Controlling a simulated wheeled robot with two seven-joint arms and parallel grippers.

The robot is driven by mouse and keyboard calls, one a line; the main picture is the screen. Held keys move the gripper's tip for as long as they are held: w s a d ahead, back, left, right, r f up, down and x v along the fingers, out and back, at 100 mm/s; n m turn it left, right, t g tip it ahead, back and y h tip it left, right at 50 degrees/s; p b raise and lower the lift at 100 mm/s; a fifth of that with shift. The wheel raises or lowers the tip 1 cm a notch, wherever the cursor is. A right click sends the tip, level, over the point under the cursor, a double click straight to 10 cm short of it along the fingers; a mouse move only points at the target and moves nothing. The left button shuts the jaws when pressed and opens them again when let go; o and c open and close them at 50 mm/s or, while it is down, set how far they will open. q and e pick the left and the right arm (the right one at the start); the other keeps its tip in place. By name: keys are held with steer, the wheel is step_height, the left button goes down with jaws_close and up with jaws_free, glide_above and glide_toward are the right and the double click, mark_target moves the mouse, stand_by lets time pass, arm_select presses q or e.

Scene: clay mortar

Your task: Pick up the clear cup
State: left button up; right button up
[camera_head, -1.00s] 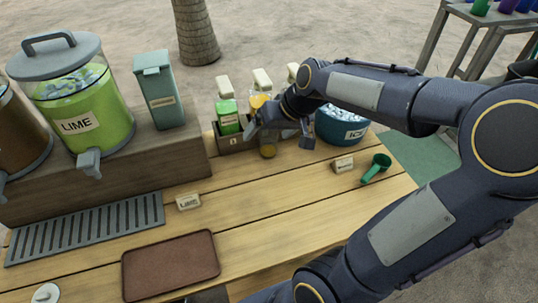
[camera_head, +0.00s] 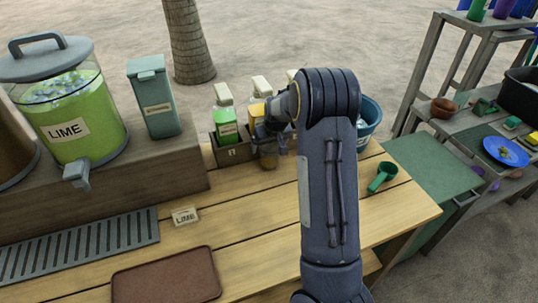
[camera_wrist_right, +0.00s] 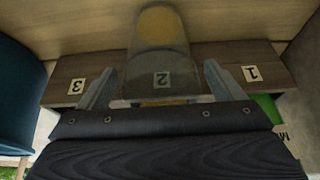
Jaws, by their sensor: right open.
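The clear cup (camera_head: 268,161) stands on the wooden table in front of the bottle rack. In the right wrist view the see-through cup (camera_wrist_right: 160,40) fills the gap between the fingers, and the rack's label 2 shows behind it. My right gripper (camera_head: 271,142) is at the cup in the head view, partly hidden by my own wrist. In the wrist view its two fingers (camera_wrist_right: 160,88) are apart, one on each side of the cup. Whether they touch it I cannot tell. My left gripper is out of view.
The numbered rack (camera_head: 236,152) holds a green bottle (camera_head: 226,125) and a yellow one close behind the cup. An ice bucket (camera_head: 368,118) is partly behind my arm. A green scoop (camera_head: 382,177) lies to the right. The brown tray (camera_head: 166,276) and lime dispenser (camera_head: 70,120) are left.

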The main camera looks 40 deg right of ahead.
steer(key=shift+x, duration=0.9)
steer(key=shift+c, duration=0.3)
steer(key=c, duration=1.1)
steer(key=shift+r, duration=0.15)
